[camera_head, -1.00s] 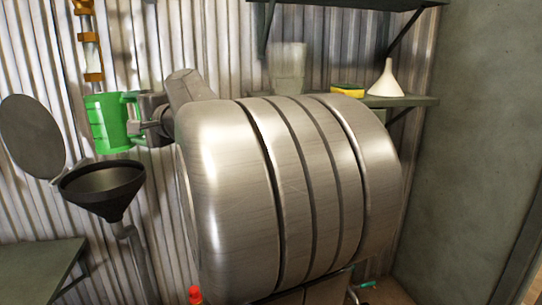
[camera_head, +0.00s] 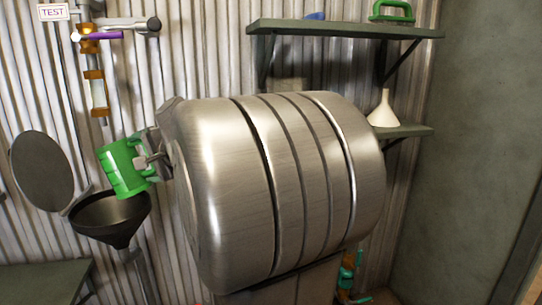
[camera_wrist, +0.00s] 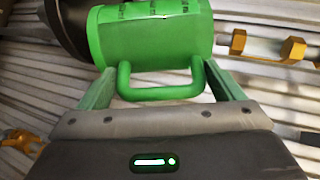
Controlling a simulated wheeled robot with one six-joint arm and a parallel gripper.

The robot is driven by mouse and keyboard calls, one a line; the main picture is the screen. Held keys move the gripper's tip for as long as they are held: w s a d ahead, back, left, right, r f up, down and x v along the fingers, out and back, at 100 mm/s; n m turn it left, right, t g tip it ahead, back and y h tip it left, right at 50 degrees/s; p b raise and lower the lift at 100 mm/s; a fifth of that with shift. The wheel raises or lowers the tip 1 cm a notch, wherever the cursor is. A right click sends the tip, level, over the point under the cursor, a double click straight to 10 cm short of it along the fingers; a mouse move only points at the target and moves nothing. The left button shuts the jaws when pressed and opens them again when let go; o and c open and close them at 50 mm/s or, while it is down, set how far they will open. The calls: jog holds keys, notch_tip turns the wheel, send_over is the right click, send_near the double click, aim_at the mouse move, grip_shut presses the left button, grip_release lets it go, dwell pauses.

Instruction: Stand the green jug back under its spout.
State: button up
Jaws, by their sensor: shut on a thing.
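The green jug (camera_head: 120,168) hangs in the air in the head view, tilted with its upper end leaning left. Its lower end is just above the right side of the black funnel (camera_head: 108,215). My gripper (camera_head: 152,165) is to its right, shut on the jug's handle. In the wrist view, the jug (camera_wrist: 150,38) shows with its green handle (camera_wrist: 162,93) between the fingers of my gripper (camera_wrist: 165,90). The jug's inside is hidden.
A round grey lid (camera_head: 42,170) stands open left of the funnel. A dark bench (camera_head: 45,280) is at lower left. Wall shelves (camera_head: 345,29) at right hold a green-handled thing (camera_head: 391,12) and a white funnel (camera_head: 383,110). A purple-handled valve (camera_head: 98,36) sits on the pipe.

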jog(key=shift+d+r+g+h+p, duration=0.1)
jog(key=shift+r+g+h+p, duration=0.35)
jog(key=shift+p, duration=1.65)
jog(key=h+p, duration=0.1)
jog(key=p, duration=0.7)
jog(key=a+r+n+g+h+p, duration=0.1)
jog(key=h+p, duration=0.1)
jog(key=p, duration=0.6)
jog(key=shift+w+r+h, duration=0.1)
jog(key=shift+r+h, duration=0.1)
jog(key=shift+h, duration=0.05)
jog(key=shift+h+p, duration=0.3)
jog(key=shift+p, duration=0.9)
jog(key=shift+f, duration=0.1)
